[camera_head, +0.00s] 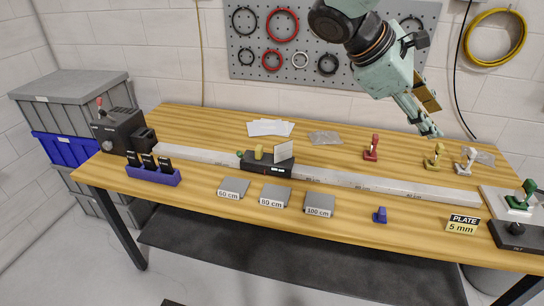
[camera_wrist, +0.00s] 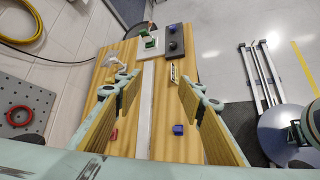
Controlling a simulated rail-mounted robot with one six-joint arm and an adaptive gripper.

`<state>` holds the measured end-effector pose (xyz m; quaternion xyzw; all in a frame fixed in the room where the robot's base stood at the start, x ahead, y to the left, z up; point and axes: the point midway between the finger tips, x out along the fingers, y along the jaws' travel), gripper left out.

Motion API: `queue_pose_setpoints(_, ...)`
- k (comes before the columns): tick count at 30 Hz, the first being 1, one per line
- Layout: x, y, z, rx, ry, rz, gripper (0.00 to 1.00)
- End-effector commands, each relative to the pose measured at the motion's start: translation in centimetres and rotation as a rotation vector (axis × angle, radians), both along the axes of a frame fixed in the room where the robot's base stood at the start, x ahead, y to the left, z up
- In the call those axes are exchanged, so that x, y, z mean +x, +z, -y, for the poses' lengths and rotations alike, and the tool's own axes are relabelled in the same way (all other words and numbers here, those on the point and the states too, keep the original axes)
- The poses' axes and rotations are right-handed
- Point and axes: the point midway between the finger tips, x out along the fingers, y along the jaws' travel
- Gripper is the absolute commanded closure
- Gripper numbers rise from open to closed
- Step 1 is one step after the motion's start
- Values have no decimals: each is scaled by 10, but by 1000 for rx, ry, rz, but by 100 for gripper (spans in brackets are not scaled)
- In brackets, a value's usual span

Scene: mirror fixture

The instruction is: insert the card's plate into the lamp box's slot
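My gripper (camera_head: 431,116) is open and empty, above the right half of the table. In the wrist view its two tan-padded fingers (camera_wrist: 150,92) stand wide apart with nothing between them. A black lamp box (camera_head: 122,130) with a red lever stands at the table's left end; I cannot make out its slot.
A white rail (camera_head: 400,185) runs along the table. Red (camera_head: 371,147), yellow (camera_head: 434,156) and grey (camera_head: 467,160) handled pieces stand behind it. In front are grey distance blocks (camera_head: 275,195), a blue piece (camera_head: 380,214) and a purple rack (camera_head: 155,177). A green-handled piece (camera_head: 519,197) is far right.

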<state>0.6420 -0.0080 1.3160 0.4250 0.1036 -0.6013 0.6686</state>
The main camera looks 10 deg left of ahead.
Motion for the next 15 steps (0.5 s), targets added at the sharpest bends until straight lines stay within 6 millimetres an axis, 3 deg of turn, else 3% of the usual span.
queue_pose_setpoints(15, 82, -43, -138, -201, 266, -43, 64)
